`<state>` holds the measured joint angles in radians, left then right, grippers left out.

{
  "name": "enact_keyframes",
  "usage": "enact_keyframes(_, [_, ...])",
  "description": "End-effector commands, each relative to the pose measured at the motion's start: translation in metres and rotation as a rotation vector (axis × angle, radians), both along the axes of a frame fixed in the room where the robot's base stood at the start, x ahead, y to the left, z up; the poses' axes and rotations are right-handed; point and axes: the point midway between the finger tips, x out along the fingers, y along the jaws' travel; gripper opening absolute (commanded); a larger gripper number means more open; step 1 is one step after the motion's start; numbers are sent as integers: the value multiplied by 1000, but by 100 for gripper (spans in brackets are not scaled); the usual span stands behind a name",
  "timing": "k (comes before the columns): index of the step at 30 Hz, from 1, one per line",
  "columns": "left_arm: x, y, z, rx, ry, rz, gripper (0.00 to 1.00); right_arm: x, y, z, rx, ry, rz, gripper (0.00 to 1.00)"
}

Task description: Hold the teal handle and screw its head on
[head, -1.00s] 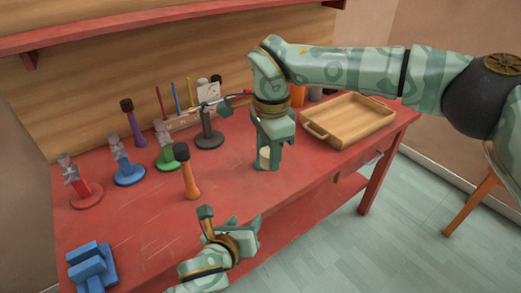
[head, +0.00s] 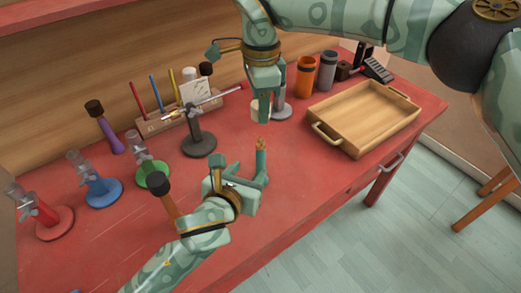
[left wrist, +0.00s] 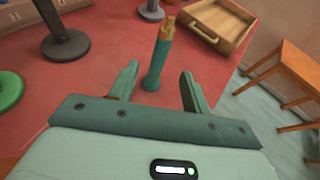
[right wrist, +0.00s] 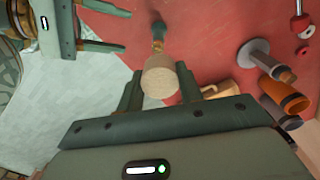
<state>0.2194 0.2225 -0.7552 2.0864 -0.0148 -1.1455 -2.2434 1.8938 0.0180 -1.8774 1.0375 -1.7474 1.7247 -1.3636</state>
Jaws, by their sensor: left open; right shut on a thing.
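The teal handle (head: 261,165) stands upright near the table's front edge with its brass threaded tip (head: 261,142) up. It also shows in the left wrist view (left wrist: 157,65), ahead of and between the fingers, and in the right wrist view (right wrist: 158,36). My left gripper (head: 243,174) is open beside the handle; its fingers do not visibly touch it. My right gripper (head: 268,112) points down, shut on a cream cylindrical head (right wrist: 160,80). The head (head: 255,110) is above the threaded tip, apart from it. Its underside is hidden.
A wooden tray (head: 325,133) stands to the right. An orange cup (head: 304,76) and grey cup (head: 327,70) are behind. A dark-headed mallet (head: 160,187) stands close left of my left gripper. A dark stand (head: 199,143) and several coloured clamp stands are further left.

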Motion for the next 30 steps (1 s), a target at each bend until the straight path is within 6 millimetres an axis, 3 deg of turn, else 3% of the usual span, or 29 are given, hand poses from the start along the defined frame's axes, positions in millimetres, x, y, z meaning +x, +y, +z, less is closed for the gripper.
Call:
enact_keyframes(14, [6, -2, -2, 1, 0, 1, 48, 0, 0, 0, 0, 0, -1, 14])
enact_keyframes(30, [85, -30, -38, 1, 1, 1, 48, 0, 0, 0, 0, 0, 0, 14])
